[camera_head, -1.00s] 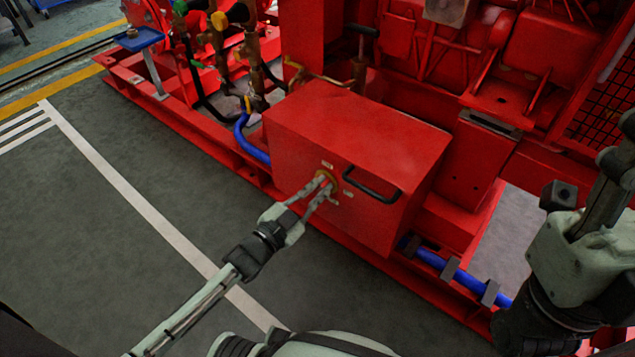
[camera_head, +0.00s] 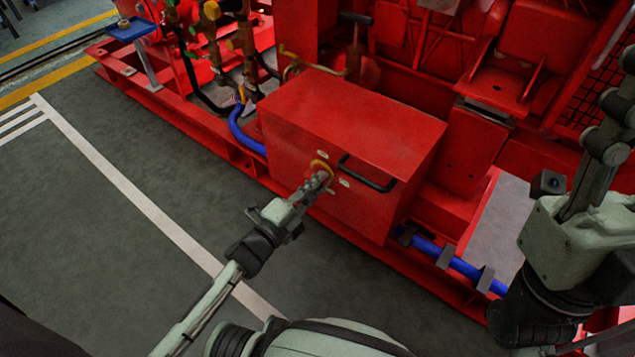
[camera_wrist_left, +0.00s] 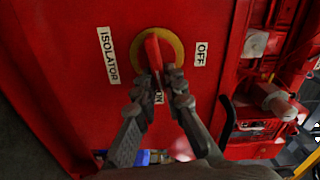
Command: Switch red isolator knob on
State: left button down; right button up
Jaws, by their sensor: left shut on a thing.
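The red isolator knob (camera_wrist_left: 153,50) sits on a yellow round plate (camera_wrist_left: 176,45) on the red box's front. In the left wrist view its handle runs up and down, its lower end towards the partly covered ON label (camera_wrist_left: 159,97). The OFF label (camera_wrist_left: 201,54) is right of the plate, the ISOLATOR label (camera_wrist_left: 108,55) left. My left gripper (camera_head: 322,178) is shut on the knob, its fingertips (camera_wrist_left: 166,80) covering the handle's lower part. In the head view the gripper mostly hides the knob; the yellow plate (camera_head: 320,164) shows. My right gripper (camera_head: 613,135) is at the right edge, away from the box.
The red box (camera_head: 350,110) has a black bar handle (camera_head: 368,175) just right of the knob. Blue hoses (camera_head: 245,135) run beside the box along the red base frame. Grey floor (camera_head: 110,220) in front is clear. Red machinery stands behind.

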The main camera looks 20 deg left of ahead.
pick_arm(q)
jog(key=shift+f+m, duration=0.2)
jog(key=shift+m, duration=0.8)
jog(key=c, duration=1.6)
grip_release()
jog(key=v, duration=1.2)
